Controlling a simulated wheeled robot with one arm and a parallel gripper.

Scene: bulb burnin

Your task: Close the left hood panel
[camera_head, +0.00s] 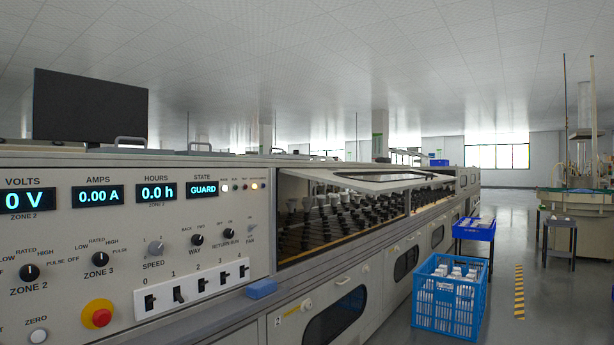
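A hood panel (350,181) with a long window is raised over the machine's long bay, to the right of the control panel. It is tilted up, and the opening below it shows rows of dark sockets (345,218), some with pale tops. It is the only hood panel I can clearly see raised; I cannot tell whether another lies beyond it. The STATE display (203,190) reads GUARD. My gripper is not in view.
The control panel (120,245) with knobs and a red button (97,313) fills the left. A blue crate (449,298) stands on the floor beside the machine, with a blue tray (474,230) on a stand behind it. The aisle floor at right is partly clear.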

